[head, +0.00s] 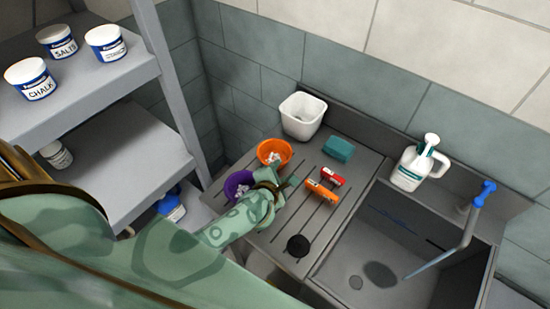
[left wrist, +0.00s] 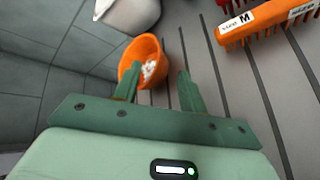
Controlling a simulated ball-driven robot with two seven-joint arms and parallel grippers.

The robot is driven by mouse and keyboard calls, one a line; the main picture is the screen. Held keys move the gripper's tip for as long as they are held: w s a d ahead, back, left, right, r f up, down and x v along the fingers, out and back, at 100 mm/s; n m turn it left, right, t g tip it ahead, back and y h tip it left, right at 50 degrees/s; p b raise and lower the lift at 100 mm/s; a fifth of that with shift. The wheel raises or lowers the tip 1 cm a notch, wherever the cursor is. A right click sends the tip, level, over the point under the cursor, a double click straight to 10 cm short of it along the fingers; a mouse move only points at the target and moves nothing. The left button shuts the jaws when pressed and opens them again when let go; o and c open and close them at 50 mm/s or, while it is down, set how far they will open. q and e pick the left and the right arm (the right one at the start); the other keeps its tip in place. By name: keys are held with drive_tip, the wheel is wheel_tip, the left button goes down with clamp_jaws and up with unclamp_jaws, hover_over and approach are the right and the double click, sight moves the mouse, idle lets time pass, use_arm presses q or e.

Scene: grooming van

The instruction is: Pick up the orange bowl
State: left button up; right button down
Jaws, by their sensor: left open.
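The orange bowl (head: 274,150) stands on the grooved drainboard beside the sink, with small white pieces in it. In the left wrist view the orange bowl (left wrist: 141,58) lies just ahead of the left finger. My left gripper (head: 283,184) is open and empty, just in front of the bowl in the head view; in the left wrist view its two fingers (left wrist: 158,88) point toward the bowl without closing on it. My right gripper is not in view.
A purple bowl (head: 238,184) stands close to my left gripper. Orange and red combs (head: 322,190) lie to the right. A white bin (head: 303,114), teal sponge (head: 339,149) and black disc (head: 298,245) are on the drainboard. The sink (head: 400,245) and a pump jug (head: 419,165) are at right.

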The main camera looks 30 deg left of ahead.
sight(285, 163)
use_arm(q)
drive_tip(key=shift+x, duration=0.9)
drive_tip(key=shift+w+a+f+b, duration=0.15)
drive_tip(key=shift+w+f+b, duration=0.15)
drive_tip(key=shift+w+f, duration=0.15)
drive_tip(key=b+x, duration=0.1)
drive_tip(key=x, duration=0.2)
drive_tip(key=shift+w+a+f+b, duration=0.15)
drive_tip(key=shift+w+f+b, duration=0.05)
drive_tip(key=shift+f+b, duration=0.15)
drive_tip(key=shift+w+a+f, duration=0.1)
drive_tip(key=shift+w+f, duration=0.1)
drive_tip(key=shift+w, duration=0.25)
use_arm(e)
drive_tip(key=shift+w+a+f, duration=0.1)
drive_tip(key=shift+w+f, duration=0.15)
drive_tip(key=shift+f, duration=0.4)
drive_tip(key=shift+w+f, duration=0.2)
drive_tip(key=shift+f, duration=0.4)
use_arm(q)
drive_tip(key=shift+s+r, duration=0.1)
drive_tip(key=shift+c, duration=0.3)
clamp_jaws()
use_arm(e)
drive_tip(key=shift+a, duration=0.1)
